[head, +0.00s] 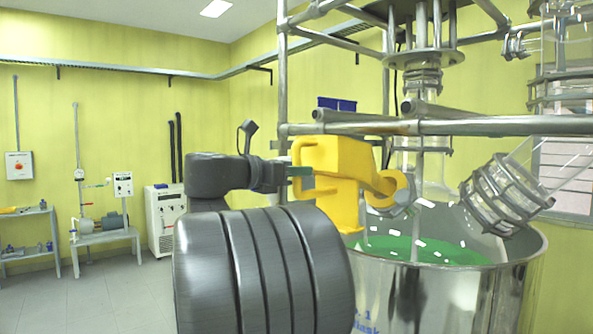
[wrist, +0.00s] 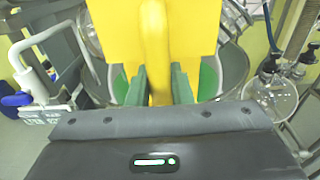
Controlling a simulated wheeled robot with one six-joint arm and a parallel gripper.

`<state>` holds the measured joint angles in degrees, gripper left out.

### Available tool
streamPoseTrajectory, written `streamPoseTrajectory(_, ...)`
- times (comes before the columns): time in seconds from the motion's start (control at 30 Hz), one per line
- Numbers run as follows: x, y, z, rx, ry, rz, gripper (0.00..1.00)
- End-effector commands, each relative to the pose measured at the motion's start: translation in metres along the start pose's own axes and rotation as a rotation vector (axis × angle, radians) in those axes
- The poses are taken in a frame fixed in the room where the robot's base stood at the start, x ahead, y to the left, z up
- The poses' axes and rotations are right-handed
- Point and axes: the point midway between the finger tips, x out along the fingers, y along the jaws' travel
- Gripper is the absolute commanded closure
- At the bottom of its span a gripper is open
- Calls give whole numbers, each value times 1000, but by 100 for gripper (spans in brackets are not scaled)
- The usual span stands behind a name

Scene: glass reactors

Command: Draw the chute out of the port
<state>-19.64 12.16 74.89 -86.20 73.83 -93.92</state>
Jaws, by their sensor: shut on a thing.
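The yellow chute (head: 330,165) is in the middle of the head view, with a broad body and a curved part on its right. It fills the upper middle of the wrist view (wrist: 185,30). My gripper (head: 301,171) is shut on the chute's yellow handle; in the wrist view its green fingers (wrist: 159,85) press on both sides of it. A tilted glass port (head: 505,195) with a metal clamp ring stands to the right, apart from the chute in the picture. I cannot tell whether this is the task's port. The chute's far end is not clearly seen.
A steel pot (head: 440,300) with green liquid and white pieces lies below the chute. Metal frame bars (head: 450,127) run just above it, with a glass vessel (head: 435,165) behind. A round glass flask (wrist: 270,97) is at the right of the wrist view. Open floor (head: 110,295) lies left.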

Motion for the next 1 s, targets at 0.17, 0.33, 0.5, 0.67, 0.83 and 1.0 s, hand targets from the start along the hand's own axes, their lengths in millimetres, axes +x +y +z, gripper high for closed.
streamPoseTrajectory(0.17,0,0,4,1,4,0,100)
streamPoseTrajectory(0.33,0,0,6,1,10,0,100)
streamPoseTrajectory(0.5,0,0,8,1,15,0,100)
streamPoseTrajectory(0.67,1,0,10,1,19,0,100)
streamPoseTrajectory(0.83,1,0,11,0,24,0,100)
streamPoseTrajectory(1.0,1,0,12,1,27,0,100)
